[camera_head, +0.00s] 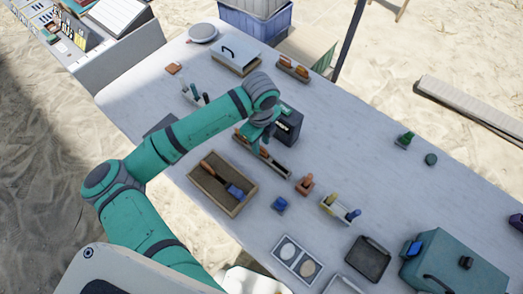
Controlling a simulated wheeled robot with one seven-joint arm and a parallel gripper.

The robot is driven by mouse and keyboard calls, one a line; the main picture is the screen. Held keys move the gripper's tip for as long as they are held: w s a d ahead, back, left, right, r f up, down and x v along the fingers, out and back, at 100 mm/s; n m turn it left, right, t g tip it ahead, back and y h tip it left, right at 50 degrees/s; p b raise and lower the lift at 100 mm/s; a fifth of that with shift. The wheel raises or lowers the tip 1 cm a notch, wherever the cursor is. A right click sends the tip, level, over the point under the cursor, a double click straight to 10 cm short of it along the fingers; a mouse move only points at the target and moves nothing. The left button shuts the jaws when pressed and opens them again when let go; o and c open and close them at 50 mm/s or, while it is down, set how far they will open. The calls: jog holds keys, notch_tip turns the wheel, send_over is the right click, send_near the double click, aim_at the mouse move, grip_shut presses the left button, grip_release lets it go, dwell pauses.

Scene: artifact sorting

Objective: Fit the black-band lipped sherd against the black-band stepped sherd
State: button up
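My green arm reaches from the lower left. My gripper (262,146) points down over a long narrow rack (278,164) near the table's middle. Orange-brown sherd-like pieces (240,138) stand at the rack's left end, partly hidden by the gripper. I cannot tell whether the fingers are open or shut, or touch a piece. Another reddish-brown piece (305,185) stands on the table just right of the rack. More orange-brown pieces (293,67) sit in a small rack at the back, and one (173,68) lies at the far left. Black bands, lips and steps are too small to make out.
A dark box (290,122) stands right behind the gripper. A wooden tray (193,173) with a brush lies in front. A blue block (280,204), a bottle holder (340,209) and a teal case (452,268) are to the right.

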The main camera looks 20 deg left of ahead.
aim_at(261, 148)
jog(key=f, duration=0.4)
jog(key=shift+w+f, duration=0.2)
jog(key=shift+f, duration=0.2)
jog(key=shift+c, duration=0.6)
grip_shut()
